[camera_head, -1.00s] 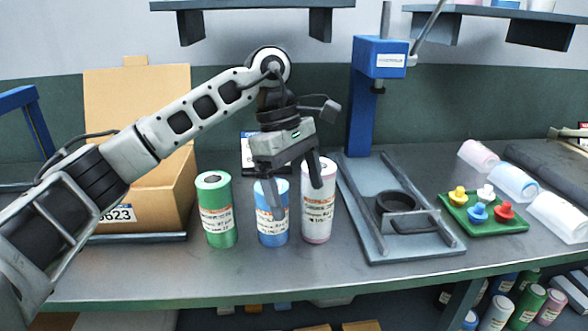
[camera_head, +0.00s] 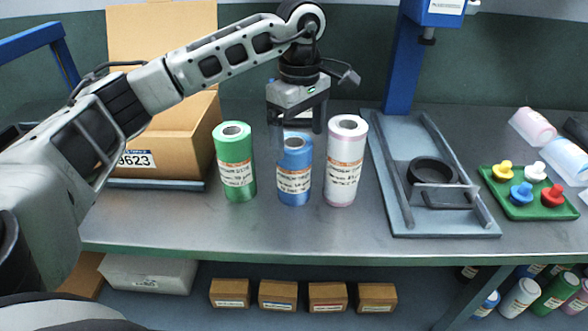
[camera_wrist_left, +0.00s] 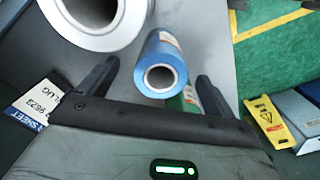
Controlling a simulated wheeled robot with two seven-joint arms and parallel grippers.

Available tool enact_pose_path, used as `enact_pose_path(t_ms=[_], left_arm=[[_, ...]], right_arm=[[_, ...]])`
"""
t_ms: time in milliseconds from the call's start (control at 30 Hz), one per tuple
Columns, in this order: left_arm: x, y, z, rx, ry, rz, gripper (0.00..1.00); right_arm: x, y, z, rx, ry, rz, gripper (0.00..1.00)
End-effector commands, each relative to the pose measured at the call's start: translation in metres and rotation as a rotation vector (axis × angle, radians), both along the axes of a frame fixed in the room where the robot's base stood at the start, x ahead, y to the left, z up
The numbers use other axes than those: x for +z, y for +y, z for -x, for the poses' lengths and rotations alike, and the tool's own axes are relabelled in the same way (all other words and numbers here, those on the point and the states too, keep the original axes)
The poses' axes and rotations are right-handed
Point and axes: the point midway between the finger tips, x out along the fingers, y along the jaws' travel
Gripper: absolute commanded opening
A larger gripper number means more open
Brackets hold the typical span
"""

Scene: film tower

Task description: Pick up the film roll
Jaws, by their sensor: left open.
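Three film rolls stand upright side by side on the bench: a green roll (camera_head: 237,172), a blue roll (camera_head: 294,178) and a pinkish-white roll (camera_head: 345,170). My left gripper (camera_head: 297,128) points down at the top of the blue roll, fingers apart and empty. In the left wrist view the open fingers (camera_wrist_left: 154,84) lie either side of the blue roll's ring-shaped end (camera_wrist_left: 162,80). There the white roll (camera_wrist_left: 92,30) is large at upper left, and the green roll (camera_wrist_left: 190,98) is mostly hidden behind the blue one. My right gripper is not in view.
An open cardboard box (camera_head: 170,135) stands at left. A grey fixture with a black ring (camera_head: 432,170) lies right of the rolls. A green tray (camera_head: 535,208) with coloured knobs is farther right. The bench (camera_head: 250,232) is clear in front of the rolls.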

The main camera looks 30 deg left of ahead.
Motion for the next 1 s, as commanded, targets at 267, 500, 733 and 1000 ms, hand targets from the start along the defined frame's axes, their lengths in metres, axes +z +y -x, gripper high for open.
enact_pose_path(t_ms=[267, 500, 733, 1000], left_arm=[[-0.022, 0.003, 0.001, 0.001, 0.003, 0.000, 0.90], [-0.056, 0.009, 0.003, 0.000, 0.003, 0.001, 0.90], [-0.066, 0.009, 0.003, -0.001, -0.002, 0.000, 0.90], [-0.065, 0.008, 0.003, 0.000, -0.001, 0.000, 0.46]], right_arm=[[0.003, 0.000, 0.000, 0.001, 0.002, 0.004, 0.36], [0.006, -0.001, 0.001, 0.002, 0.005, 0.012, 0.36], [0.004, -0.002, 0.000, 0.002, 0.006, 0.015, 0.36], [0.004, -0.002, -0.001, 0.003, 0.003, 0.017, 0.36]])
